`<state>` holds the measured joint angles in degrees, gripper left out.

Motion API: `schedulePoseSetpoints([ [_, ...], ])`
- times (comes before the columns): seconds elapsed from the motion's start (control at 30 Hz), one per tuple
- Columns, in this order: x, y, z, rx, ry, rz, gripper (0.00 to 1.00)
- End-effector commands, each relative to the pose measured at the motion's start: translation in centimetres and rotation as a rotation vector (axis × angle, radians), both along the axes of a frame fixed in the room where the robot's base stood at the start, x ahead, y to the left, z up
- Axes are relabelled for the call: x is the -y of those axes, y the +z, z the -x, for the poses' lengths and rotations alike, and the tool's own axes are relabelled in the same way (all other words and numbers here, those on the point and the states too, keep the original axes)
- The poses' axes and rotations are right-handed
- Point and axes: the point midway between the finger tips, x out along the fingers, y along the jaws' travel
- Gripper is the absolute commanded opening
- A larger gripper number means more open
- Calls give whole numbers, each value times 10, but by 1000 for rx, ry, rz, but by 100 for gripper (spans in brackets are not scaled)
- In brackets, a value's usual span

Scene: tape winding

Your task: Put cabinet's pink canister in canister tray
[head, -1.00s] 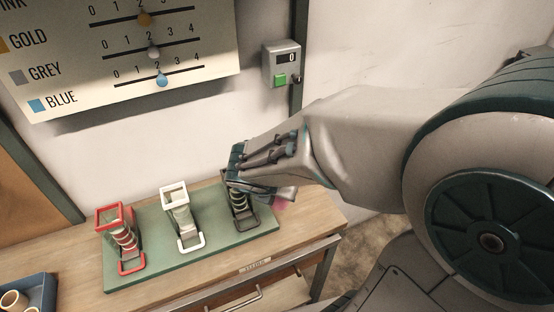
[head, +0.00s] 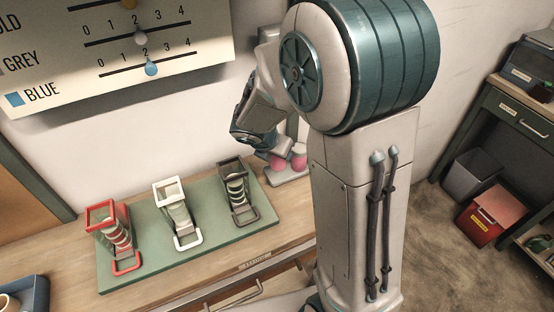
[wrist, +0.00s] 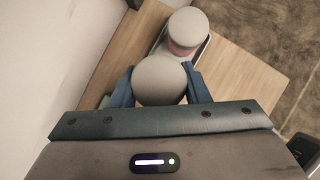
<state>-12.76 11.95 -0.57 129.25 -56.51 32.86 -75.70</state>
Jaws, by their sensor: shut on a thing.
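My gripper (head: 266,150) is shut on a pink canister (head: 278,163) over the table's right end. In the wrist view this canister shows its round grey lid (wrist: 160,76) between the two blue fingers. A second pink canister (head: 299,163) stands just right of it, and it also shows in the wrist view (wrist: 186,32). That one stands in the pale canister tray (head: 288,178), whose rim also shows in the wrist view (wrist: 204,51). The held canister is at the tray's near end in the wrist view; I cannot tell whether it touches the tray floor. The cabinet is not clearly in view.
A green board (head: 150,262) carries red (head: 112,235), white (head: 178,213) and black (head: 238,190) stands left of the tray. The wall is close behind. A grey bin (head: 470,177) and a red box (head: 490,215) stand at far right.

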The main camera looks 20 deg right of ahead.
Motion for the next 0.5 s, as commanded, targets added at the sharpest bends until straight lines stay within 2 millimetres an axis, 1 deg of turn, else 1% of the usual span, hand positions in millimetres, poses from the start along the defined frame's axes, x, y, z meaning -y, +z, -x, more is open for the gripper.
schedulePoseSetpoints([
  [0.17, 1, -10, -6, -1, 0, 1, 17],
  [0.3, 1, -33, -5, -3, 1, 1, 17],
  [0.37, 1, -40, -6, -1, 1, 1, 17],
  [0.5, 1, -44, -6, 1, -1, 0, 17],
])
